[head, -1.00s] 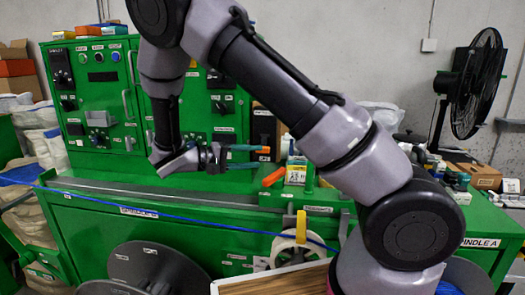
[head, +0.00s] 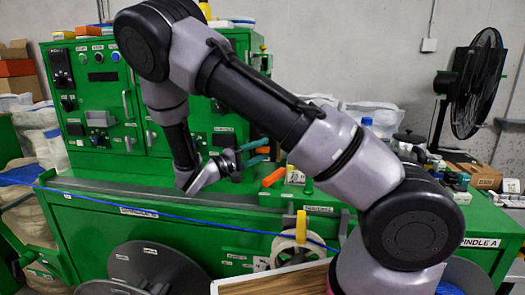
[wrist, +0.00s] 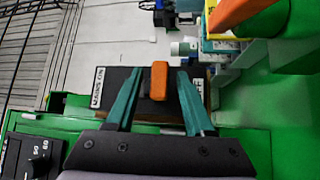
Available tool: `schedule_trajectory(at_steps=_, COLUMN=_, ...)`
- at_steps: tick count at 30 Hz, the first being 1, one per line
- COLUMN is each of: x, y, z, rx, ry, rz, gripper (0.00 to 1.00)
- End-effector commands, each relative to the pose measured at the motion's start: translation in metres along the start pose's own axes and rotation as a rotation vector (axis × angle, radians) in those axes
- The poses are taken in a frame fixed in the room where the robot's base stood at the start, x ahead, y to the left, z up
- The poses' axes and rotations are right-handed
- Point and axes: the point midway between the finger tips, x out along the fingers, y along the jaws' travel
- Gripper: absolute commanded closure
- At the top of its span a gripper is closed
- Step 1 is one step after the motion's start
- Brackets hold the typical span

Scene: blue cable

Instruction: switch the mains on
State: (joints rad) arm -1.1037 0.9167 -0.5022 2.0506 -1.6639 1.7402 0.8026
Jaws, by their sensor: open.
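The mains switch is a black box (wrist: 177,97) with an orange handle (wrist: 158,80) in the wrist view. One label at its left end reads MAINS ON; the label at its right end is partly covered and appears to read OFF. The handle points up in the picture, between the two labels. My gripper (wrist: 157,82) is open, with one teal finger on each side of the handle and a visible gap to both. In the head view my gripper (head: 262,151) is in front of the green machine, pointing right. How deep the fingers reach around the handle is unclear.
A larger orange lever (wrist: 240,12) is close at the upper right of the wrist view; it also shows in the head view (head: 273,177). A black dial (wrist: 38,158) is at lower left. A blue cable (head: 180,217) runs across the front of the green machine (head: 110,195).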

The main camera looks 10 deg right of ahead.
Motion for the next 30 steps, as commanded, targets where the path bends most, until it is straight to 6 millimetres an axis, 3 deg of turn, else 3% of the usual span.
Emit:
schedule_trajectory(at_steps=11, x=0.0082, y=-0.0001, z=0.0004, rx=-0.001, ry=-0.001, rz=-0.001, gripper=0.47)
schedule_trajectory(at_steps=13, x=0.0081, y=-0.0001, z=0.0004, rx=-0.001, ry=-0.001, rz=-0.001, gripper=0.66)
schedule_trajectory(at_steps=15, x=0.0081, y=-0.0001, z=0.0004, rx=0.000, ry=-0.001, rz=-0.001, gripper=0.93)
schedule_trajectory(at_steps=16, x=0.0080, y=-0.0001, z=0.0004, rx=-0.001, ry=-0.001, rz=-0.001, gripper=1.00)
schedule_trajectory(at_steps=30, x=0.0074, y=-0.0006, z=0.0003, rx=-0.007, ry=0.001, rz=-0.007, gripper=1.00)
